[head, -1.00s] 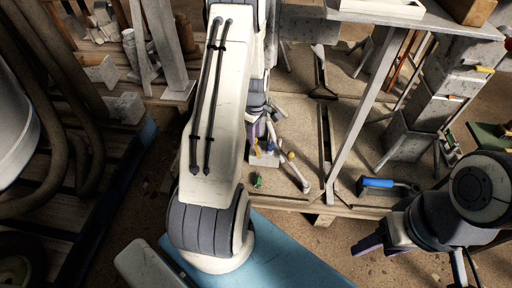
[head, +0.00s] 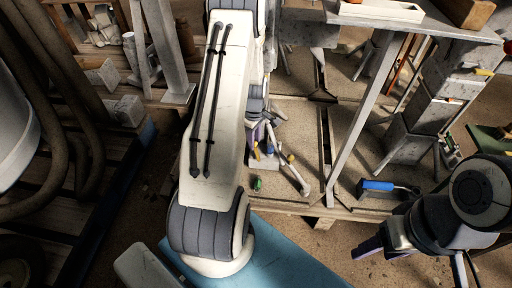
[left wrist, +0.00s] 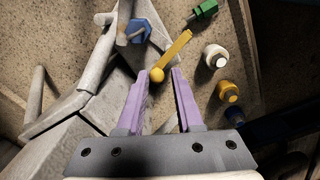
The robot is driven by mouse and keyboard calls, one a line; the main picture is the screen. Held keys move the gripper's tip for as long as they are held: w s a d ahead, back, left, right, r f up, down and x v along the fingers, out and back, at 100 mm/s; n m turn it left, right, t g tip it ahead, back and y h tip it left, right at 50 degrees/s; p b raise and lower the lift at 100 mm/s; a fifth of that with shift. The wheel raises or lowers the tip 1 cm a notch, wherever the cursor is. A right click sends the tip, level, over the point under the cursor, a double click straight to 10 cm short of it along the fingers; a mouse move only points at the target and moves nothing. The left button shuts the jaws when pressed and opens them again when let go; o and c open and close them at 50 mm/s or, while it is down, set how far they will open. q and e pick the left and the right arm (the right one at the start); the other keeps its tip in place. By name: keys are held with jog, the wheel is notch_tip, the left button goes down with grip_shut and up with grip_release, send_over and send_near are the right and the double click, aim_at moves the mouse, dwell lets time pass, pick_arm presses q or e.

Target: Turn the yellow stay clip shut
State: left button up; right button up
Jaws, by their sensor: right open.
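The yellow stay clip (left wrist: 178,52) shows in the left wrist view as a flat yellow bar with a round end towards me. It lies over the sandy board beside a pale grey leg part (left wrist: 100,75). My left gripper (left wrist: 160,76) is open, its purple fingers on either side of the clip's round end. I cannot tell whether either finger touches it. In the head view my left gripper (head: 256,134) is partly hidden behind its own arm, above the small leg assembly. My right gripper (head: 368,246) is open and empty at the lower right, away from the clip.
In the head view, a blue-handled tool (head: 378,186) lies on the board and a grey post (head: 362,110) rises nearby.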

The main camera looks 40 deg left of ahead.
pick_arm(q)
jog(key=shift+s+a+p, duration=0.1)
jog(key=shift+s+p, duration=0.15)
jog(key=shift+p, duration=0.05)
jog(key=shift+s, duration=0.2)
jog(key=shift+s+a+p, duration=0.15)
jog(key=shift+s+p, duration=0.15)
jog(key=shift+p, duration=0.1)
jog(key=shift+s+p, duration=0.35)
dwell(0.3)
